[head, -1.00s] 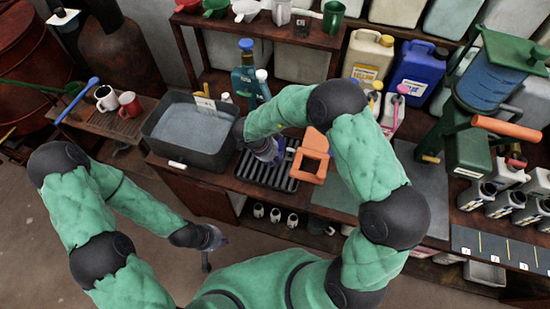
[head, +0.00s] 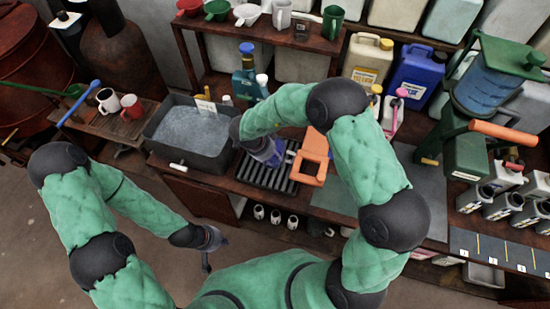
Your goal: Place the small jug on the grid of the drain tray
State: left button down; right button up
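The small jug, which I take to be the orange vessel with a square loop handle (head: 314,146), is at the right end of the drain tray. The drain tray (head: 252,171) is dark, with a slatted grid, on the bench. My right gripper (head: 288,157) comes in over the tray from the left of the jug, its fingertips at the jug's left side. The small view does not show whether they grip it, or whether the jug rests on the grid. My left gripper (head: 207,258) hangs low in front of the bench, away from everything; its fingers are hard to make out.
A grey tub of liquid (head: 190,132) stands left of the tray. Bottles (head: 247,80) stand behind it, and yellow (head: 368,62) and blue (head: 415,77) canisters further right. A grey mat (head: 425,192) lies right of the jug. Several mugs sit on a low shelf below.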

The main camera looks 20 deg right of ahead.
jog(key=p+v, duration=0.2)
jog(key=v, duration=0.7)
jog(key=shift+p, duration=0.35)
